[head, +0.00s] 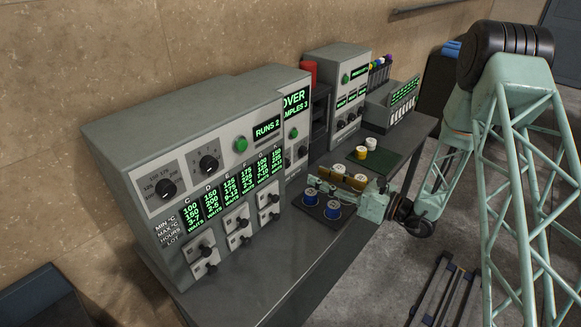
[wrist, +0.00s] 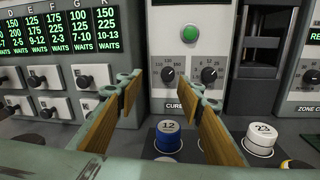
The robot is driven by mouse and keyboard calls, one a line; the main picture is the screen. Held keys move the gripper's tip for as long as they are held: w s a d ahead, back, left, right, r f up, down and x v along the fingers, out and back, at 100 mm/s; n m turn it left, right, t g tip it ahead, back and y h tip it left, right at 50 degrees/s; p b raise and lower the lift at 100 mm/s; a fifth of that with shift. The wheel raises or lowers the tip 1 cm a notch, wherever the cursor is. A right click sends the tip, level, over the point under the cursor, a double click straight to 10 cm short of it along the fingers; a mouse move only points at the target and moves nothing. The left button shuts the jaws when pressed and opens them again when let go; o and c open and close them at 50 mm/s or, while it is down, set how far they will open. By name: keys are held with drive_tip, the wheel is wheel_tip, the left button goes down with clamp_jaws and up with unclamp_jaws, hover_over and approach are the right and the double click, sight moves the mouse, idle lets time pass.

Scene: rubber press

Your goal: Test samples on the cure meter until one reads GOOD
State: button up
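The grey cure meter (head: 298,155) shows partly cropped green text with "OVER" and "MPLES 3". Its panel in the wrist view (wrist: 218,48) has a green button, two knobs and a label starting "CURE". A dark tray (head: 322,222) in front of it bears blue-topped samples (head: 308,197). One blue sample marked 12 (wrist: 168,128) shows between my fingers in the wrist view. A white sample marked 23 (wrist: 261,134) stands right of them. My gripper (wrist: 166,97) is open and empty, its tan-padded fingers apart. In the head view my gripper (head: 328,182) hides part of the samples.
A large grey console (head: 185,150) with knobs, switches and a "RUNS 2" display stands left. A green mat (head: 388,160) with white and yellow samples (head: 361,153) lies farther right. Another grey unit (head: 335,75) and a rack of coloured tubes (head: 380,72) stand behind. The front left bench is clear.

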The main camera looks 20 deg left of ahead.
sight(288, 165)
drive_tip(key=shift+w+d+f+m+t, duration=0.15)
drive_tip(key=shift+w+f+m+t, duration=0.15)
drive_tip(key=shift+f, duration=0.35)
drive_tip(key=shift+w+d+f+m+t, duration=0.1)
drive_tip(key=shift+w+f+m+t, duration=0.15)
drive_tip(key=shift+f, duration=0.35)
drive_tip(key=shift+a, duration=0.15)
drive_tip(key=shift+p+x, duration=0.3)
drive_tip(key=shift+x, duration=6.45)
drive_tip(key=shift+f, duration=0.2)
drive_tip(key=c, duration=0.9)
